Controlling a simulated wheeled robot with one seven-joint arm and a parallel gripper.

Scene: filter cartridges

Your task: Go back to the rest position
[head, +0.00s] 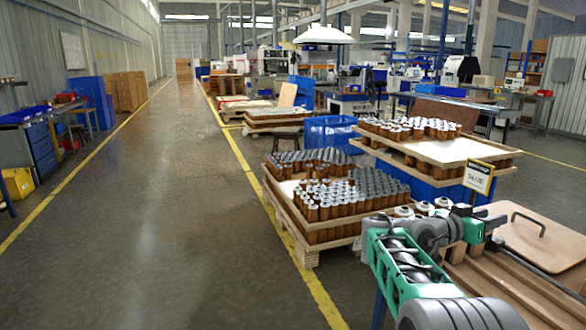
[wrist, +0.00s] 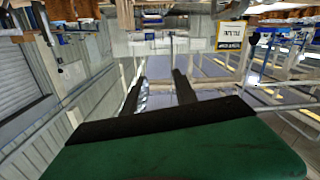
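In the wrist view my gripper (wrist: 157,78) shows as two dark fingers standing well apart, with nothing held between them. In the head view my green and grey arm reaches in from the lower right; its fingers cannot be made out there. Brown filter cartridges with grey tops (head: 350,190) stand in rows on a near wooden pallet (head: 306,252), left of my arm. More cartridges with pale tops (head: 405,128) stand on a second stack (head: 452,153) behind. A few pale-topped ones (head: 424,207) show just behind my arm, partly hidden by it.
A yellow-edged sign (head: 478,177) stands close behind my arm; a similar sign (wrist: 231,35) shows in the wrist view. A wooden board with a handle (head: 540,235) lies at right. Blue crates (head: 330,131) stand farther back. The grey aisle floor (head: 170,220) at left is clear.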

